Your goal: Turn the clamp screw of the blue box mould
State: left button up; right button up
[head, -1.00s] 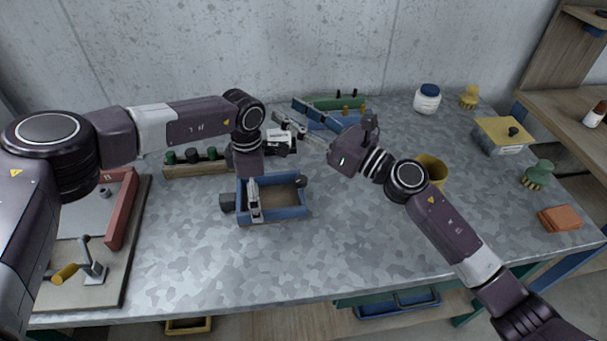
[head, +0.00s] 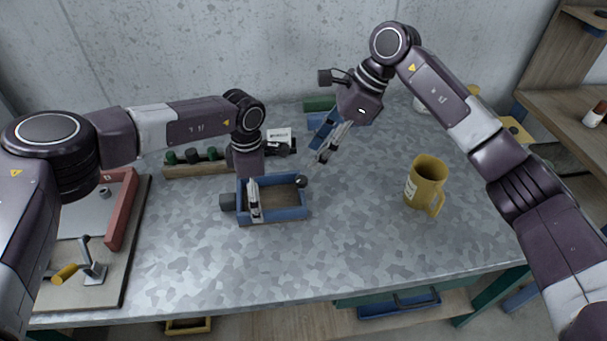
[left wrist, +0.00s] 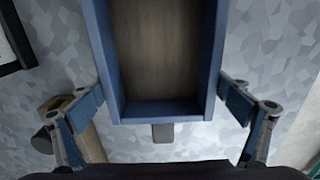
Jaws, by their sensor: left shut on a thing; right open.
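The blue box mould (head: 282,214) sits on the grey table in the middle of the head view, an open rectangular frame with a brown inside. A dark round knob (head: 301,181), which looks like its clamp screw, is at its right end. My left gripper (head: 254,205) comes down over the mould's left part and is shut on it. In the left wrist view, its fingers stand on either side of the mould (left wrist: 160,110); the knob end is out of that view. My right gripper (head: 324,154) is open and empty, pointing down behind and right of the knob, apart from it.
A wooden rack (head: 183,170) with dark green pegs and a small white card (head: 279,135) stand behind the mould. A yellow mug (head: 426,183) stands to the right. The front table is clear.

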aim_at(301, 179)
jog(key=shift+t+h, duration=0.3)
jog(key=shift+h, duration=0.2)
jog(key=x, duration=0.3)
jog(key=w+x, duration=0.1)
jog(key=x, duration=0.3)
jog(key=d+x, duration=0.1)
jog(key=x, duration=0.2)
jog(key=shift+w+a+f, duration=0.15)
jog(key=shift+w+f, duration=0.15)
jog(key=shift+f, duration=0.2)
jog(key=shift+c, duration=0.3)
grip_shut()
